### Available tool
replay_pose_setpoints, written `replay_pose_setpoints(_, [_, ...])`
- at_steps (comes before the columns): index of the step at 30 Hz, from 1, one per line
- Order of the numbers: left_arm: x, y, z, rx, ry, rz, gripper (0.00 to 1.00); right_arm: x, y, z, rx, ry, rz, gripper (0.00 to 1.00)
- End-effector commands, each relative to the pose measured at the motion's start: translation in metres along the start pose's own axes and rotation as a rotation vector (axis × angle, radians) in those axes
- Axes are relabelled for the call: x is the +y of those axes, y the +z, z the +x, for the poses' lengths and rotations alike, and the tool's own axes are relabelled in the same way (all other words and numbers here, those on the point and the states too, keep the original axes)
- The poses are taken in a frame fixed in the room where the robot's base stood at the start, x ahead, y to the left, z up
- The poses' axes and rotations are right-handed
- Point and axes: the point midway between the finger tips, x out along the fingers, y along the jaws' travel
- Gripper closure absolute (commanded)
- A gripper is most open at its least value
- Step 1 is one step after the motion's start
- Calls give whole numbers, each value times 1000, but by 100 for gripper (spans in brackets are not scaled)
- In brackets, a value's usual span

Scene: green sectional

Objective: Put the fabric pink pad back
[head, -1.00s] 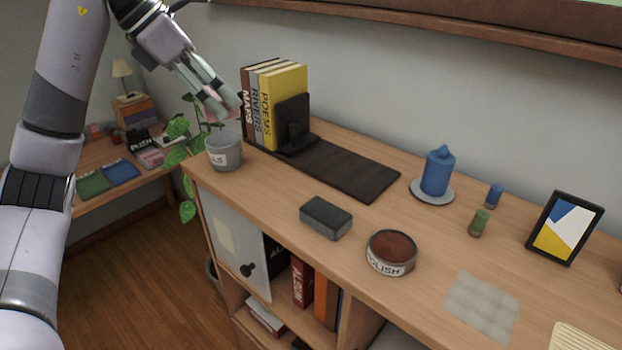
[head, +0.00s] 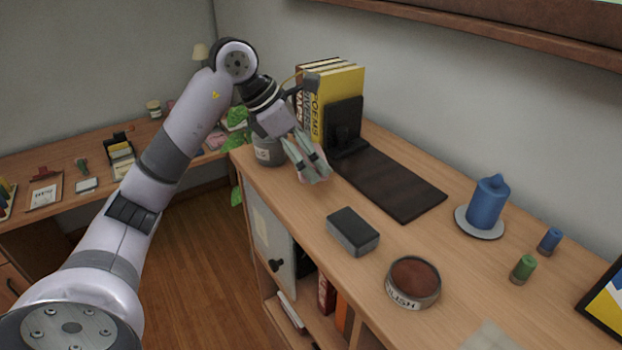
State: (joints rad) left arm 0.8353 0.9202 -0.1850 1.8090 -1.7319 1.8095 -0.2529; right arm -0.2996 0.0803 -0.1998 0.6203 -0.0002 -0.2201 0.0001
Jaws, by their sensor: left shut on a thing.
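My left gripper (head: 316,174) is shut on the pink pad (head: 322,179). Only a small pink edge of the pad shows at the fingertips; the fingers hide most of it. The gripper points down over the left part of the wooden cabinet top (head: 300,205), in front of the books and to the right of the grey pot. I cannot tell whether the pad touches the top. My right gripper is not in view.
The grey pot (head: 266,153), books (head: 338,95), black bookend (head: 343,125) and dark mat (head: 395,185) are close by. A dark block (head: 352,232), a polish tin (head: 413,283) and a blue candle (head: 487,205) stand farther right. A desk (head: 110,185) is at the left.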

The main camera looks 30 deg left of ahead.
Motion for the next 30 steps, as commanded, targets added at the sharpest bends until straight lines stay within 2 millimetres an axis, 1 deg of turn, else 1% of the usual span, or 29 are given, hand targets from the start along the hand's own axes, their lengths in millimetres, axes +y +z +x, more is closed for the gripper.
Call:
replay_pose_setpoints(1, [-1,-6,7,4,-4,-1,48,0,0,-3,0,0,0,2])
replay_pose_setpoints(3, [0,-10,15,2,-2,-2,48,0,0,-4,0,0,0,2])
replay_pose_setpoints(10, [0,-20,30,0,-1,0,48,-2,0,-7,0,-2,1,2])
replay_pose_setpoints(16, [-1,-33,50,1,-2,-1,48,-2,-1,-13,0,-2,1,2])
replay_pose_setpoints(19, [0,-35,54,-1,0,1,48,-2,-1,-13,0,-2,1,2])
replay_pose_setpoints(25, [0,-35,54,-1,1,1,48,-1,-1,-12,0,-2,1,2])
replay_pose_setpoints(29, [0,-38,58,-1,1,1,48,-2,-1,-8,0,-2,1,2])
replay_pose_setpoints(30, [0,-36,56,-1,1,1,23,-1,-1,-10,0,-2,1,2])
